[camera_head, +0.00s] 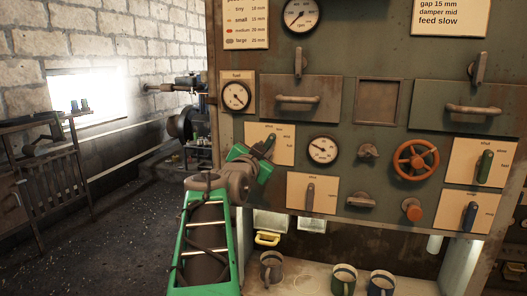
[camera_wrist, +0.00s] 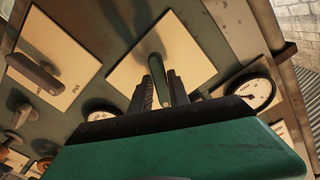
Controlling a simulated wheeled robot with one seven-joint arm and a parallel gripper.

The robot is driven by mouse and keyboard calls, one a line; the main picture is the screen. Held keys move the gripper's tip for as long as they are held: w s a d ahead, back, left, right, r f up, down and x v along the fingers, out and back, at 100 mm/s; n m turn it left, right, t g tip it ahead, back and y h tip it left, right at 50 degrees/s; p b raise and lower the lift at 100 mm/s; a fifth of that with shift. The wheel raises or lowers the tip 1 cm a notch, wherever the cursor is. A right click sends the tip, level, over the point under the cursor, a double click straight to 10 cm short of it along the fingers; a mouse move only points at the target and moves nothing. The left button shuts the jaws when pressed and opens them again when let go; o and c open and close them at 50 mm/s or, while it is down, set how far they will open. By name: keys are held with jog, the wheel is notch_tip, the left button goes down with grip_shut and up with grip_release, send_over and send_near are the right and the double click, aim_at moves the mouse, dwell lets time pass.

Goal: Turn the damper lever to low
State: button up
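In the wrist view a green lever (camera_wrist: 157,56) stands on a cream plate (camera_wrist: 190,47), its handle between the two fingers of my gripper (camera_wrist: 163,88). The fingers lie close on either side of the handle; I cannot tell whether they touch it. In the head view my gripper (camera_head: 262,157) is at the lower part of this plate (camera_head: 286,133), on the left of the panel, and partly hides the lever (camera_head: 269,143). The plate's lettering is too small to read surely, so I cannot confirm which lever is the damper.
A grey lever (camera_head: 310,193) on another plate is just below right. A round gauge (camera_head: 322,150) is close to the right. A red handwheel (camera_head: 415,160), a green lever (camera_head: 485,166) and a blue lever (camera_head: 470,215) are further right. Mugs (camera_head: 343,280) stand on the shelf below.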

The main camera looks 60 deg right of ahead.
jog(key=o, duration=0.3)
jog(key=a, duration=0.2)
jog(key=s+a+b, duration=0.1)
jog(key=a, duration=0.4)
jog(key=shift+s+a, duration=0.15)
jog(key=shift+a, duration=0.2)
jog(key=w+a+f+n+t+y+p, duration=0.3)
jog(key=w+a+f+n+y, duration=0.25)
jog(key=w+a, duration=0.35)
jog(key=w+a+f+n+t+y+p, duration=0.25)
jog(key=w+a+f+n+y, duration=0.3)
jog(key=a, duration=0.45)
jog(key=s+a+f+n+g+y+p, duration=0.1)
jog(key=s+a+f+n+y+p, duration=0.1)
jog(key=a, duration=0.7)
jog(key=s+a+f+n+g+y+p, duration=0.2)
jog(key=a+f+n, duration=0.3)
jog(key=a, duration=0.4)
jog(key=s+a+f+n+g+y+p, duration=0.1)
jog(key=s+a+f+n+y+p, duration=0.1)
jog(key=a, duration=0.8)
jog(key=shift+f+n+g+y+p, duration=0.35)
jog(key=shift+f+n+p, duration=0.3)
jog(key=shift+n, duration=0.25)
